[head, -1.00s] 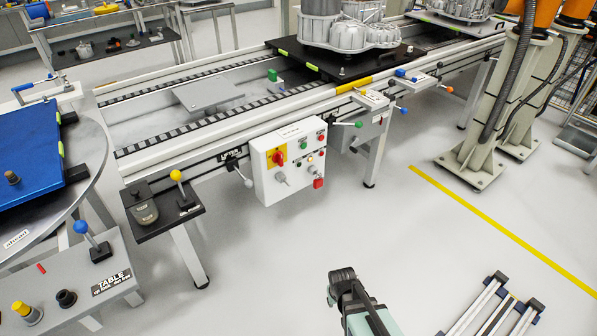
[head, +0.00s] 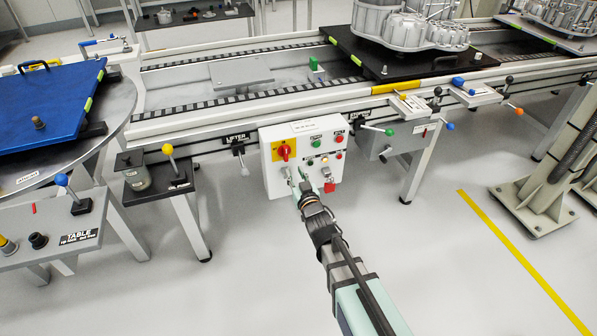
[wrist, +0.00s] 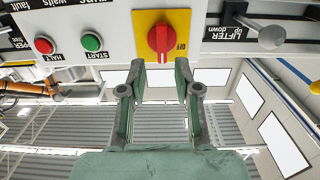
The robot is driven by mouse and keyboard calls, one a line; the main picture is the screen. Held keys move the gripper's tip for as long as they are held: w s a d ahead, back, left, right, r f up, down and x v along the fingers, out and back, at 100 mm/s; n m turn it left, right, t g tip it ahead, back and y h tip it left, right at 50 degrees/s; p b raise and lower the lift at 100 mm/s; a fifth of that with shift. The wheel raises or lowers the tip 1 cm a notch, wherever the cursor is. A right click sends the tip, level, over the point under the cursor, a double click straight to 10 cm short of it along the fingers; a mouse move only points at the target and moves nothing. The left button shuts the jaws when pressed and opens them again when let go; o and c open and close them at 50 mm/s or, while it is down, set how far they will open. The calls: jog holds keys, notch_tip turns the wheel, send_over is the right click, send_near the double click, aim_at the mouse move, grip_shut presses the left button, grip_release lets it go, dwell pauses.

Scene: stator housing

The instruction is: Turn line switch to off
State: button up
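The line switch is a red rotary knob on a yellow plate, at the upper left of the white control box face (head: 303,160). The knob (head: 283,151) also shows at the top of the wrist view (wrist: 161,38), with its handle bar upright in the picture. The word OFF is printed sideways on the plate, right of the knob there. My gripper (head: 298,180) is at the front of the box, below the knob in the head view. In the wrist view my gripper (wrist: 161,72) is open and empty, its fingers apart and just short of the knob.
Green START (wrist: 92,42) and red HALT (wrist: 44,45) buttons sit beside the switch in the wrist view. The lifter lever (head: 239,149) is left of the box. A red padlock-like part (head: 329,187) hangs at its lower right. The floor in front is clear.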

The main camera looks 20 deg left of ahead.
aim_at(286, 156)
jog(key=shift+r+p+x, duration=0.2)
jog(key=shift+p+x, duration=0.55)
jog(key=shift+x, duration=1.2)
jog(key=shift+r+p+x, duration=0.2)
jog(key=shift+p+x, duration=0.5)
jog(key=shift+x, duration=1.25)
jog(key=shift+s+f, duration=0.1)
jog(key=shift+s, duration=0.05)
jog(key=shift+a+b, duration=0.1)
jog(key=shift+b, duration=0.25)
